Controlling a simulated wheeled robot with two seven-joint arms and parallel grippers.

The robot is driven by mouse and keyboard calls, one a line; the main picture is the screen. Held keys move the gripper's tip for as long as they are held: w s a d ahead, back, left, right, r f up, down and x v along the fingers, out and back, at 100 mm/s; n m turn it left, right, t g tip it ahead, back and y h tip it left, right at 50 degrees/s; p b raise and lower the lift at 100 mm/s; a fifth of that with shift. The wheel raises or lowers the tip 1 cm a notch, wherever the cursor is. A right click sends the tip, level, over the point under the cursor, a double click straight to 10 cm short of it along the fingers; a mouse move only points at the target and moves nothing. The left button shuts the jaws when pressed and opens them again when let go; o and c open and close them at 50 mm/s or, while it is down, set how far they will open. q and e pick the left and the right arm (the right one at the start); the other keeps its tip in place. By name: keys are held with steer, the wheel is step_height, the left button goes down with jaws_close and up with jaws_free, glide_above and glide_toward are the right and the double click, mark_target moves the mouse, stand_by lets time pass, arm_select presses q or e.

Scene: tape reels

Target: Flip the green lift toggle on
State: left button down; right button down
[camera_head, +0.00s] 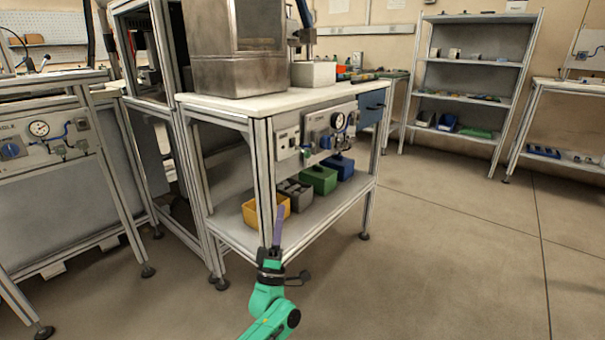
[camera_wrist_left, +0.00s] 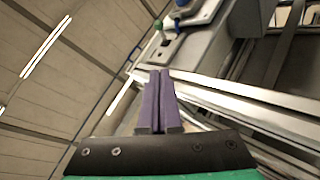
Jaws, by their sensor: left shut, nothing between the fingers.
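The green toggle (camera_wrist_left: 158,25) shows as a small green knob on a grey panel (camera_wrist_left: 171,49) in the left wrist view, ahead of my fingertips and apart from them. Whether it is up or down I cannot tell. My left gripper (camera_head: 279,209), with purple fingers, is low in front of the bench corner. In the wrist view its fingers (camera_wrist_left: 159,73) are shut together and empty. My right gripper is not in view.
A gauge (camera_head: 338,121) and blue fittings sit beside the panel. Yellow (camera_head: 266,211), grey, green (camera_head: 318,180) and blue bins stand on the bench's lower shelf (camera_head: 328,209). Bench frame posts are close to my arm. The floor at right is clear.

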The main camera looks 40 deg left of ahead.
arm_select(q)
glide_toward(302, 151)
step_height(302, 151, up, 2)
steer(key=a, duration=0.3)
steer(key=w, duration=0.1)
steer(key=d+r, duration=0.1)
steer(key=w+r, duration=0.1)
steer(key=shift+w+d+b, duration=0.25)
steer(key=shift+w+b, duration=0.1)
steer(key=shift+b, duration=0.05)
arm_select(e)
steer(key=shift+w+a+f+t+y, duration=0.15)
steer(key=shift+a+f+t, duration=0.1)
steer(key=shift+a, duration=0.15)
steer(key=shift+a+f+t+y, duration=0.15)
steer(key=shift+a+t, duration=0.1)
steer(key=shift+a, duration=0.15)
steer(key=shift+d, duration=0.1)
